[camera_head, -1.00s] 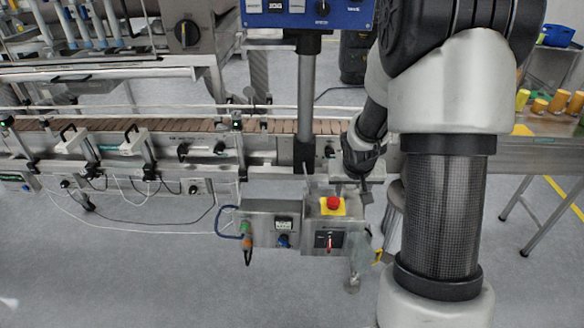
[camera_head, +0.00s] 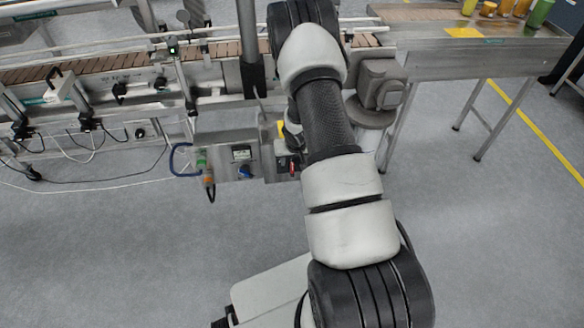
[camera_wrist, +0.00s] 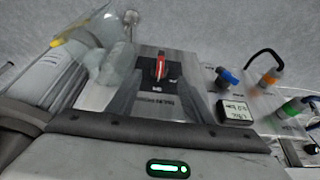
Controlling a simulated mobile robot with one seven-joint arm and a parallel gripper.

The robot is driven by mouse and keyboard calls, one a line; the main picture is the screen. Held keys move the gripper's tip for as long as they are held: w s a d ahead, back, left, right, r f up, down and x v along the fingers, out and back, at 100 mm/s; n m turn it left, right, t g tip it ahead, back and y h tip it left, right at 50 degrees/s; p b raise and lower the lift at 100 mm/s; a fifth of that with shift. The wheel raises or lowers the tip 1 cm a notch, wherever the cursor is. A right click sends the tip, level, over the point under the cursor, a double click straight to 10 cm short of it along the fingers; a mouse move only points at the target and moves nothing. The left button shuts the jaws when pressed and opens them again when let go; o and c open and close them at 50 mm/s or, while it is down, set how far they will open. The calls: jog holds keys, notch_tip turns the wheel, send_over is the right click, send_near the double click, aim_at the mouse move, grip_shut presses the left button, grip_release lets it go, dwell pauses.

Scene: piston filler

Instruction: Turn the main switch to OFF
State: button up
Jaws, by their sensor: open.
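The main switch is a red handle (camera_wrist: 160,67) on a black plate on the control box, seen upside down in the wrist view. Its handle lies roughly along the picture's vertical; the small position label below it is too blurred to read surely. In the head view the switch (camera_head: 292,167) shows only partly, beside my forearm. My gripper (camera_wrist: 160,80) is open, with its two grey fingers on either side of the switch plate in the wrist view. Whether they touch the handle I cannot tell.
A blurred clear vessel (camera_wrist: 108,62) is left of the switch in the wrist view. The conveyor (camera_head: 215,52) runs behind; the floor in front is open.

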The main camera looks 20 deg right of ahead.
aim_at(292, 165)
jog(key=b+x, duration=0.1)
jog(key=x, duration=0.6)
jog(key=shift+w+f, duration=0.15)
jog(key=shift+f, duration=0.05)
jog(key=c, duration=1)
jog(key=shift+f+b, duration=0.1)
jog(key=shift+b, duration=0.25)
